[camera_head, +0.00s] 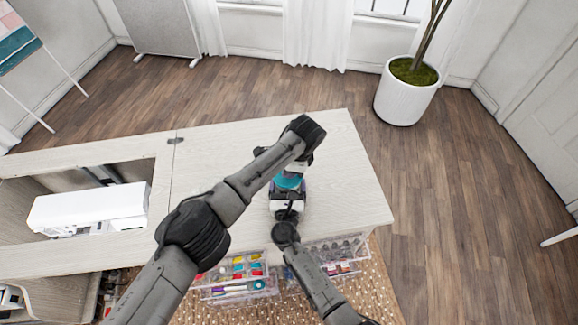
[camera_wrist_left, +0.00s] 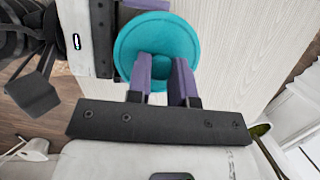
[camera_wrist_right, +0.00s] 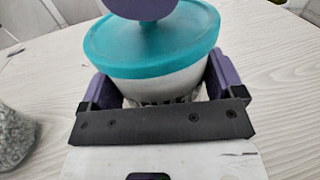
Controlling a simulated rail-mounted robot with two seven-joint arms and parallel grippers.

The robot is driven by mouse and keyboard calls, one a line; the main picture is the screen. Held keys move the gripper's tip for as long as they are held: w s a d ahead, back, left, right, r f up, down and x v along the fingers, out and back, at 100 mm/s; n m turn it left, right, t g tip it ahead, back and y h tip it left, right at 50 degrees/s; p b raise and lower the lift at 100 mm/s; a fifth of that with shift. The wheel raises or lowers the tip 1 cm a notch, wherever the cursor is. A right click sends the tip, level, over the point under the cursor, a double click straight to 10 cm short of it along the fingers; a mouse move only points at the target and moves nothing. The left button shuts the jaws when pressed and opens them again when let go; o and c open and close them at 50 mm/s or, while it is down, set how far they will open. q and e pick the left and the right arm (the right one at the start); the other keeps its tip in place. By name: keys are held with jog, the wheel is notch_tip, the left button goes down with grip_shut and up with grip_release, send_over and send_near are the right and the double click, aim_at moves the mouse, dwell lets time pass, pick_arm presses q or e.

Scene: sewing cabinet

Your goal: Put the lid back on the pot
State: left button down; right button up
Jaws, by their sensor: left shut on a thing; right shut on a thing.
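The pot (camera_wrist_right: 160,88) has a white body and stands on the pale cabinet top. Its round teal lid (camera_wrist_right: 152,42) lies level over the pot's mouth, with no clear gap in the right wrist view; I cannot tell whether it is fully seated. In the left wrist view the lid (camera_wrist_left: 130,48) is seen from above. My left gripper (camera_wrist_left: 163,75) is shut on the lid's knob, which is partly hidden between its purple fingers. My right gripper (camera_wrist_right: 160,85) is shut around the pot's body from the sides. In the head view, my left arm covers part of the lid (camera_head: 288,182).
The pale cabinet top (camera_head: 345,185) is clear to the right of the pot. A speckled grey jar-like thing (camera_wrist_right: 16,140) stands left in the right wrist view. A white machine (camera_head: 88,209) sits in the recess at left. Open drawers (camera_head: 240,280) are below the front edge.

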pick_arm(q)
jog(key=shift+f, duration=0.25)
jog(key=c, duration=0.9)
grip_release()
jog(key=shift+c, duration=0.2)
jog(key=v, duration=1.2)
jog(key=shift+a, duration=0.1)
pick_arm(e)
jog(key=o, duration=1)
jog(key=shift+o, duration=0.2)
